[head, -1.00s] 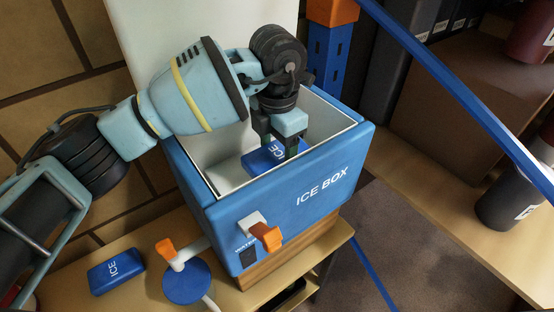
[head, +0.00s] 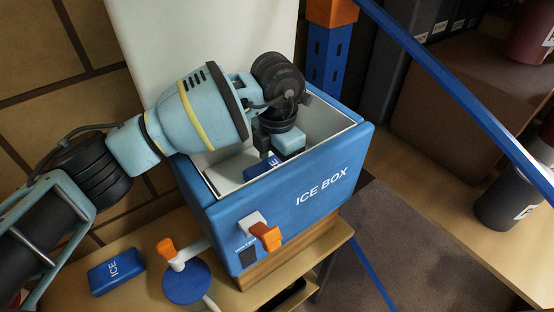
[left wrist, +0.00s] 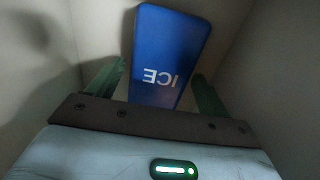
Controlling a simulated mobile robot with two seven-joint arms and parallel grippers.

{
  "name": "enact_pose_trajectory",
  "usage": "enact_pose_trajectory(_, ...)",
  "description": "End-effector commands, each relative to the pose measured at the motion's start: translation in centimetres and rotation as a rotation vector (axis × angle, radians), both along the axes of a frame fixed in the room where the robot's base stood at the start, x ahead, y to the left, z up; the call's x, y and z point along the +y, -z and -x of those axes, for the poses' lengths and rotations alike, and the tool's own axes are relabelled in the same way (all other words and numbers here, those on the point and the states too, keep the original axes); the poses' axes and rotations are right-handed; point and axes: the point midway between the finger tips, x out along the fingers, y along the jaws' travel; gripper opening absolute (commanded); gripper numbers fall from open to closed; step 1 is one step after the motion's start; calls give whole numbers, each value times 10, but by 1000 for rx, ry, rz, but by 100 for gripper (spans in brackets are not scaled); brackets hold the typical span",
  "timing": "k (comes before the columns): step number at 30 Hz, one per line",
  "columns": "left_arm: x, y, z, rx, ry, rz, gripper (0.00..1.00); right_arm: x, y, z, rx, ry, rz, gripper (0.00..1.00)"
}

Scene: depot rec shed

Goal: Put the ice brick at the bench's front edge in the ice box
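The blue ice box (head: 275,215) stands open on the bench, its white inside showing. My left gripper (head: 272,150) reaches down into it, its fingertips hidden by the box's front wall in the head view. A blue ice brick (head: 259,167) lies low inside the box, mostly hidden there. In the left wrist view this brick (left wrist: 168,52) lies between and beyond the fingers of my left gripper (left wrist: 160,80), with gaps beside it; the fingers look open. A second blue ice brick (head: 116,271) lies on the bench at the left. My right gripper is not in view.
A blue round-based thing with an orange-tipped handle (head: 183,283) stands on the bench (head: 215,300) before the box. An orange and white latch (head: 262,232) juts from the box front. A blue bar (head: 460,100) crosses the right. A dark cup (head: 508,203) stands on the shelf.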

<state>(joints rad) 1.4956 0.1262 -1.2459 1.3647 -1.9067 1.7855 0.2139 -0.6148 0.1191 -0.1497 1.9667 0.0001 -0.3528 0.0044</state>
Motion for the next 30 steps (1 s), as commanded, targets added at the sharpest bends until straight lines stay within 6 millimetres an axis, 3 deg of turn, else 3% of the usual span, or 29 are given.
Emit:
enact_pose_trajectory(10, 0, -1, 0, -1, 0, 1, 87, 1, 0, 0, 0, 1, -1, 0)
enact_pose_trajectory(14, 0, -10, 0, -2, 0, 1, 87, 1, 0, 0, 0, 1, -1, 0)
enact_pose_trajectory(30, 0, -106, 0, -2, 0, 1, 87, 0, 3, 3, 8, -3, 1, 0)
